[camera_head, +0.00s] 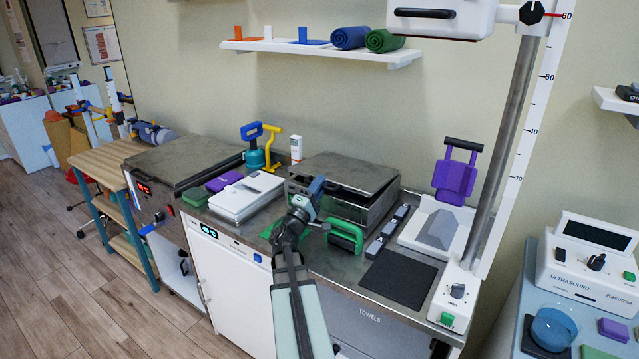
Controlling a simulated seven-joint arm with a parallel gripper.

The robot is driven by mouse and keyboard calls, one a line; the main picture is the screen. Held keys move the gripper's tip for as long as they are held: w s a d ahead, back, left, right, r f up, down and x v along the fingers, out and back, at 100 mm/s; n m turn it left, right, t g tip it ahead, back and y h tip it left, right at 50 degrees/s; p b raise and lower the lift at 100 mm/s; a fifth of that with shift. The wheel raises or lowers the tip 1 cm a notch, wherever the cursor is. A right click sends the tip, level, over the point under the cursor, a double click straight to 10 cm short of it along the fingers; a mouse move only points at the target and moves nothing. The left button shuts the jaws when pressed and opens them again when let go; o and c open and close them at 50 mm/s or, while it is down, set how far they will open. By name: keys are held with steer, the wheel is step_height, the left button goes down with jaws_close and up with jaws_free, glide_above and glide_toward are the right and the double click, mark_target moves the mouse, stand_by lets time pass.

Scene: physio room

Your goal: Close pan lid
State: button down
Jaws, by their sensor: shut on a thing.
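The pan (370,212) is a grey metal box on the steel counter in the middle of the view. Its flat metal lid (348,169) lies over it, slightly tilted, with a dark gap below its front edge. My gripper (317,187) is at the front left edge of the lid and is shut on it. The fingertips are small here, and the exact grip on the lid is partly hidden by the gripper body. My arm reaches up from the bottom of the view, in front of the counter.
A green-handled tool (346,237) stands close right of my gripper. A white box (246,196) is on the left, a grey bar (388,230) and a black mat (398,275) on the right. A wall shelf (320,52) and a tall column (508,140) stand behind and right.

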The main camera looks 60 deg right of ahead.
stand_by(0.3)
steer(key=c, duration=1.2)
jaws_free()
steer(key=v, duration=1.4)
